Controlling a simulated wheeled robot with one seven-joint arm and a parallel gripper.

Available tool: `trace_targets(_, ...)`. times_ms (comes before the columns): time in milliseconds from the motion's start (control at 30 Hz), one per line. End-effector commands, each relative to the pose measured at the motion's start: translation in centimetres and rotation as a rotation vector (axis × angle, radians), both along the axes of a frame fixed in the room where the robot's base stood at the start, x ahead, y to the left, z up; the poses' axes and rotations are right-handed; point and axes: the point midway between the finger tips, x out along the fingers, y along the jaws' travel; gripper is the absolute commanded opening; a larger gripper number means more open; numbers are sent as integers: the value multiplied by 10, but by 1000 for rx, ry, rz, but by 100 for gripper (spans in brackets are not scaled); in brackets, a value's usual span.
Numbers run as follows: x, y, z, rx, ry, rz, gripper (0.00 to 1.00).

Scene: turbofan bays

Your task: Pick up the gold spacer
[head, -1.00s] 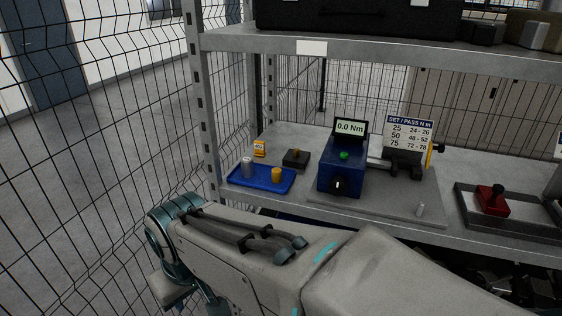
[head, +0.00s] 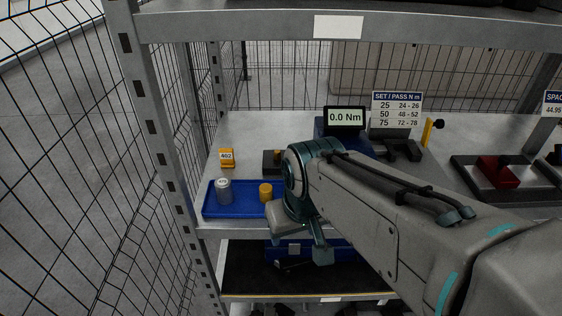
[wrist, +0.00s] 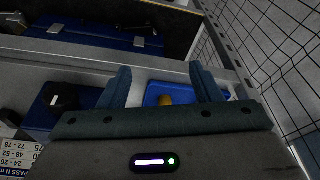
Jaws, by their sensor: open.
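The gold spacer (head: 265,192) is a short gold cylinder standing in the right part of the blue tray (head: 211,213) on the shelf. A grey cylinder (head: 224,194) stands in the same tray to its left. In the wrist view, the gold spacer (wrist: 165,99) shows between the fingers of my gripper (wrist: 162,82), with the blue tray (wrist: 152,92) around it. My gripper is open and nothing is held. The fingers appear apart from the spacer; the exact distance is unclear. The tray's right end is partly hidden by my arm in the head view.
An orange tag block (head: 227,158) stands behind the tray. A dark block (head: 270,162) and the blue torque tester with its display (head: 344,117) are to the right, partly behind my arm. A shelf post (head: 160,130) and mesh fence (head: 60,200) bound the left side.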

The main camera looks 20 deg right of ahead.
Motion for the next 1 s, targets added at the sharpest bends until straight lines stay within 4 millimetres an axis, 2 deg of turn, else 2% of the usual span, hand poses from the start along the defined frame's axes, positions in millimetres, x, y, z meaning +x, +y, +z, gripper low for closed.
trace_targets(167,48,6,12,11,-1,47,58)
trace_targets(300,102,-2,25,13,-3,52,58)
trace_targets(400,134,-8,31,9,-4,54,58)
trace_targets(500,157,-12,35,4,-5,59,58)
trace_targets(600,171,-12,37,0,-7,65,58)
trace_targets(700,177,-12,31,-2,-5,69,58)
trace_targets(1000,191,-9,-23,-2,-4,72,58)
